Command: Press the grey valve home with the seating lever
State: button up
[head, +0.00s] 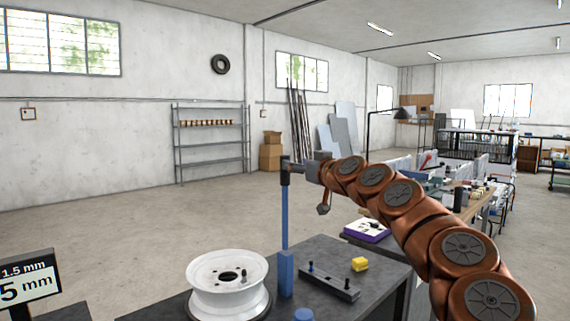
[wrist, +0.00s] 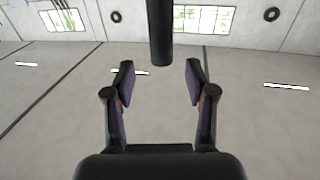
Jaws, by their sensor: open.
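The lever (head: 285,225) is a blue upright bar with a black grip (head: 285,175) at its top, rising from a blue base beside a white wheel rim (head: 205,303). A small dark stem (head: 243,276) shows on the rim; I cannot tell whether it is the grey valve. My gripper (head: 301,172) is level with the grip, close on its right. In the wrist view my gripper (wrist: 159,78) has its fingers wide apart with nothing between them. The black grip (wrist: 160,35) hangs into the top middle of that view, in line with the gap.
A blue round top (head: 303,315) shows at the front edge. A sign (head: 30,288) stands lower left. Open floor lies behind.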

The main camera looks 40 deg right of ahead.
jog(key=shift+p+x, duration=0.7)
jog(key=shift+x, duration=2.6)
jog(key=shift+a, duration=0.15)
grip_shut()
